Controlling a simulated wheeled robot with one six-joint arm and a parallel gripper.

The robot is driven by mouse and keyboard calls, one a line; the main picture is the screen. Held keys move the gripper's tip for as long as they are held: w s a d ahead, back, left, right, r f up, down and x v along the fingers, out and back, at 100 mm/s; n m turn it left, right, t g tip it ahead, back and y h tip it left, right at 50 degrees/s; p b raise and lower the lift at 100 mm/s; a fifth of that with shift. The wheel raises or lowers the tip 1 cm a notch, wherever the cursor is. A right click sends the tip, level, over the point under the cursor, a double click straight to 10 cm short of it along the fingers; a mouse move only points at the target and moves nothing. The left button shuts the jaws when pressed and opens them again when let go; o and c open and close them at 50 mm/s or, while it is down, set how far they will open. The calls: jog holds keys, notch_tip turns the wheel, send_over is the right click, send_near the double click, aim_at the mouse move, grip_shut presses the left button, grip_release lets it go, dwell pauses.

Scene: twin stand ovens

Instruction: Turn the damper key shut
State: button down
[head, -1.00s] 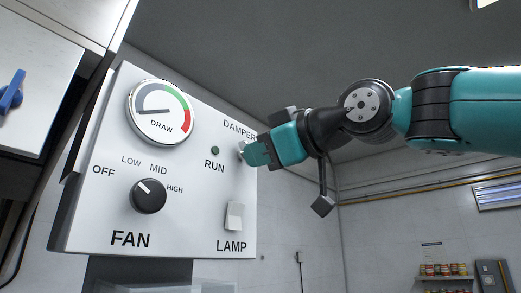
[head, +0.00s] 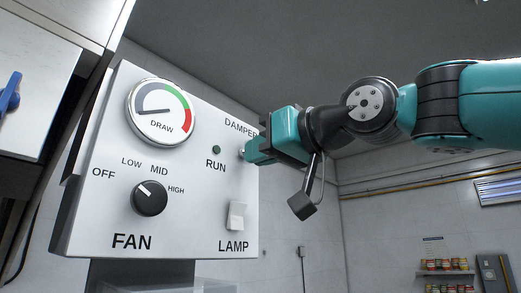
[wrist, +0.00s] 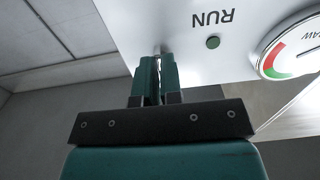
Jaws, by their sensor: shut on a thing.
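The white control panel (head: 100,215) stands at the left in the head view, with the DAMPER label (head: 240,128) near its right edge. My gripper (head: 247,152) is at the panel just below that label, its fingers shut on the damper key. The key (head: 242,153) is mostly hidden by the fingers; only a small pale bit shows at the panel face. In the wrist view my gripper (wrist: 157,62) has its two fingers close together against the panel, with a thin pale strip of the key between them. The key's angle cannot be read.
The DRAW gauge (head: 161,111) has its needle pointing left, in the grey part. A dark RUN light (head: 216,150), a white LAMP switch (head: 235,215) and a black FAN knob (head: 150,198) are nearby. A blue handle (head: 10,92) is at far left. The right is open.

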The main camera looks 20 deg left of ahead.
dwell(0.4)
jog(key=c, duration=1.3)
grip_release()
jog(key=shift+d, duration=0.1)
jog(key=shift+b+v, duration=2.9)
jog(key=shift+v, duration=5.8)
jog(key=shift+f, duration=0.1)
